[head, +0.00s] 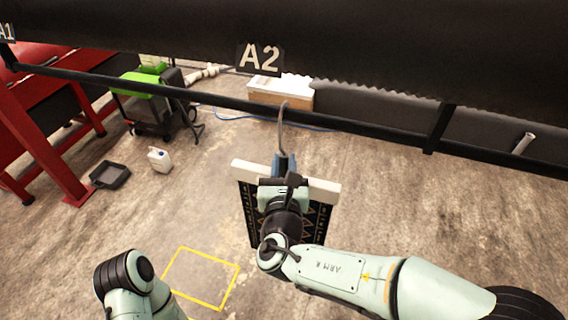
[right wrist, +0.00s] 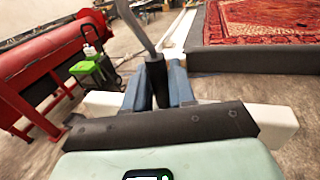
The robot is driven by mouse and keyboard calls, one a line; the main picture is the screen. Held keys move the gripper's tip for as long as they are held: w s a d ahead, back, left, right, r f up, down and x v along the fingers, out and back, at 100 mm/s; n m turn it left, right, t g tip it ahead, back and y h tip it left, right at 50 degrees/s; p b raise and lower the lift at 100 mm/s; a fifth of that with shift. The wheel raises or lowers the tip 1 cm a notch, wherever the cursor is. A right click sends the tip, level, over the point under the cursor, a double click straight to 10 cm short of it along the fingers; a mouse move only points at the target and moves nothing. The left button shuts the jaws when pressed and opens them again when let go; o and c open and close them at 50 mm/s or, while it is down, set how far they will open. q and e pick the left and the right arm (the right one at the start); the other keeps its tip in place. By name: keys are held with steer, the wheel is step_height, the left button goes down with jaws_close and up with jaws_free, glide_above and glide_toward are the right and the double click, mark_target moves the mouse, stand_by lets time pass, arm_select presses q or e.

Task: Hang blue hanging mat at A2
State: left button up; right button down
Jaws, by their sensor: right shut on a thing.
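The hanging mat (head: 246,207) shows a dark face with a gold pattern under a white bar (head: 325,191), below the rail; its blue colour is hard to make out. A grey metal hook (head: 283,127) rises from a dark grip above the bar. My right gripper (head: 284,165) is shut on that grip; its blue-grey fingers (right wrist: 159,85) close around it in the right wrist view. The A2 sign (head: 259,57) is above the black rail (head: 345,127). The hook's top overlaps the rail in the head view; I cannot tell whether they touch. My left gripper is out of view.
A red frame (head: 45,155) stands at left with a green-topped cart (head: 145,85). A black tray (head: 110,174) and white jug (head: 159,160) are on the floor. A yellow square (head: 202,278) marks open floor. A red patterned rug (right wrist: 265,20) lies beyond in the right wrist view.

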steer(key=shift+r, duration=0.15)
steer(key=c, duration=1)
jaws_free()
steer(key=shift+o, duration=0.7)
steer(key=s+b, duration=0.1)
steer(key=s, duration=1.2)
steer(key=shift+s, duration=0.25)
